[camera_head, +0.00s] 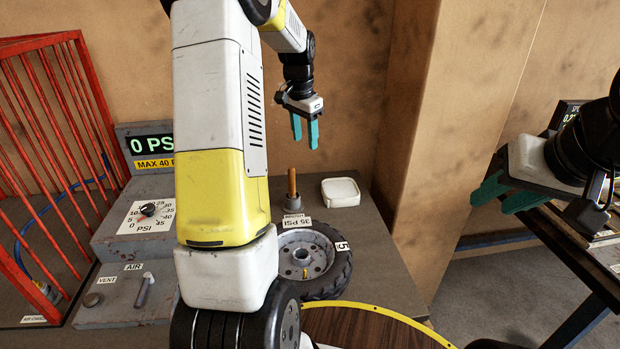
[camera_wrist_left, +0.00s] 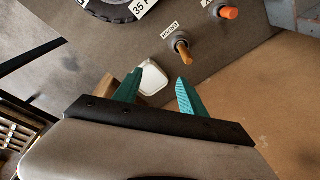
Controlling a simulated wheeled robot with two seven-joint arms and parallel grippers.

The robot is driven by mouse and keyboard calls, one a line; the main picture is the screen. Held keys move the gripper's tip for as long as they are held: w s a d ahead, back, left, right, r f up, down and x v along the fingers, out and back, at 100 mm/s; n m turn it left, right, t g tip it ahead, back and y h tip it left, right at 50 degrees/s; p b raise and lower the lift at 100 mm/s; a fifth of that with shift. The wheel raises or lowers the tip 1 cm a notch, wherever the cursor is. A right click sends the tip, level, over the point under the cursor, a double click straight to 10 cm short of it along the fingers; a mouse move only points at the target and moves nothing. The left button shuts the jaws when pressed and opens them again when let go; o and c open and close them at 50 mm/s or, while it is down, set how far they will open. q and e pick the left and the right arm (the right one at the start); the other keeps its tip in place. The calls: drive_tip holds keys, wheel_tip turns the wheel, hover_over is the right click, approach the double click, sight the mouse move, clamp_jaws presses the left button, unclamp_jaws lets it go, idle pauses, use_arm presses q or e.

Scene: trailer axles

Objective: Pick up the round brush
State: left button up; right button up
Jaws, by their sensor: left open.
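The round brush shows as a brown wooden handle (camera_head: 292,181) standing upright in a small grey cup (camera_head: 293,203) on the grey bench, behind the wheel. Its bristles are hidden in the cup. In the left wrist view the handle (camera_wrist_left: 182,48) stands beyond the fingertips, in front of a printed label. My left gripper (camera_head: 305,138) is open and empty, pointing down above and behind the cup, apart from the handle. Its two teal fingers (camera_wrist_left: 160,80) show apart in the wrist view. My right gripper (camera_head: 491,202) is at the far right, with its teal fingers apart and nothing between them.
A white dish (camera_head: 341,191) sits just right of the cup. A tyred wheel (camera_head: 325,245) lies in front. An orange handle (camera_wrist_left: 229,13) stands near the brush in the wrist view. A red cage (camera_head: 60,130) and pressure panel (camera_head: 145,215) are left. A wall corner (camera_head: 410,150) juts out right.

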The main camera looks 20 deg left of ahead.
use_arm(q)
drive_tip(key=m+g, duration=0.1)
drive_tip(key=g, duration=0.1)
hover_over(292, 186)
drive_tip(key=w+d, duration=0.1)
wheel_tip(292, 186, down, 11)
drive_tip(key=shift+m, duration=0.4)
drive_tip(key=f, duration=0.3)
drive_tip(key=a+f, duration=0.1)
drive_tip(key=f, duration=0.1)
drive_tip(key=shift+w+f, duration=0.3)
drive_tip(key=shift+f, duration=0.05)
drive_tip(key=f, duration=0.5)
drive_tip(key=shift+s+a+f, duration=0.2)
drive_tip(key=shift+a+f, duration=0.05)
drive_tip(key=shift+f, duration=0.1)
clamp_jaws()
